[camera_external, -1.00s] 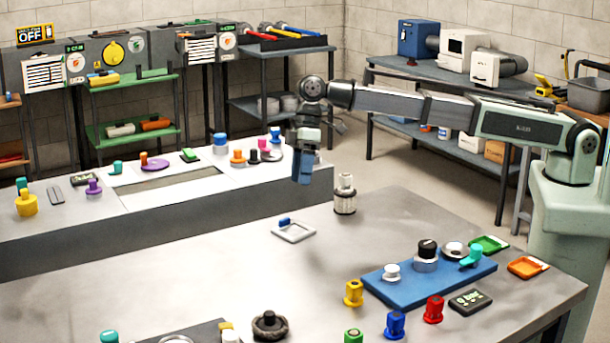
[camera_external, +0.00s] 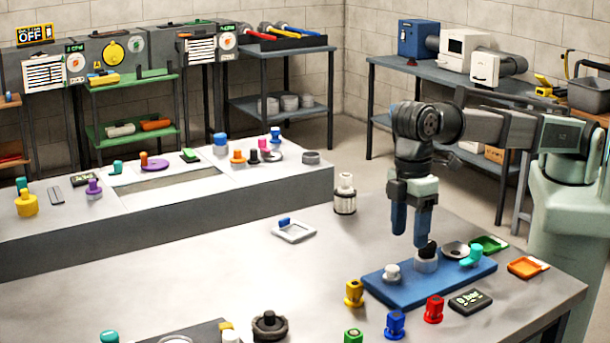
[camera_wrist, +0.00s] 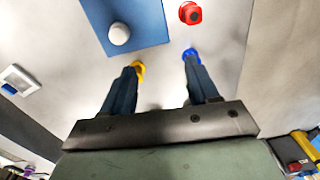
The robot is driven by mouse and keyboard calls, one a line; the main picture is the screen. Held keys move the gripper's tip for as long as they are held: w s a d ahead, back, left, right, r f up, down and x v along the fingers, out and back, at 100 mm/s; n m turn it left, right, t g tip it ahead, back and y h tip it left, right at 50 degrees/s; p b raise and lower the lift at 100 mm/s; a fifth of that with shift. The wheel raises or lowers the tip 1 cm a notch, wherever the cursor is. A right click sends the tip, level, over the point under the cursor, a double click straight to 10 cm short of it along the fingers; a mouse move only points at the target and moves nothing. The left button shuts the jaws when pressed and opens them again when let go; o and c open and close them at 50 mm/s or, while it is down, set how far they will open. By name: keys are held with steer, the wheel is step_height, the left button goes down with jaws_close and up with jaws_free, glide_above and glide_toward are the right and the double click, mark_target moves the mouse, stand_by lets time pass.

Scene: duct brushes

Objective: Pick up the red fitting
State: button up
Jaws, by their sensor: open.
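The red fitting (camera_external: 433,309) stands on the table near its front right, in front of the blue board (camera_external: 405,293). In the wrist view the red fitting (camera_wrist: 190,13) is at the top, beyond my fingertips and a little right of centre. My gripper (camera_external: 410,240) is open and empty, pointing down above the blue board, higher than the fitting and behind it. In the wrist view my two blue fingers (camera_wrist: 160,75) are spread apart, with a yellow fitting (camera_wrist: 138,68) and a blue fitting (camera_wrist: 191,54) partly hidden by their tips.
A blue fitting (camera_external: 395,325) stands left of the red one, and a yellow fitting (camera_external: 353,293) farther left. A dark labelled device (camera_external: 470,300) lies close to its right. The blue board holds a white knob (camera_external: 391,272) and a teal piece (camera_external: 472,255). The table's middle is clear.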

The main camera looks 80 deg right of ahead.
glide_above(436, 300)
steer(key=shift+h, duration=0.3)
steer(key=f, duration=0.7)
steer(key=shift+s+a+f, duration=0.1)
steer(key=shift+s+f, duration=0.2)
steer(key=shift+w+d+f, duration=0.15)
steer(key=shift+f, duration=1.2)
steer(key=shift+w+d+f, duration=0.1)
steer(key=shift+w+f, duration=0.05)
steer(key=shift+f, duration=1.15)
jaws_close()
steer(key=shift+r, duration=0.1)
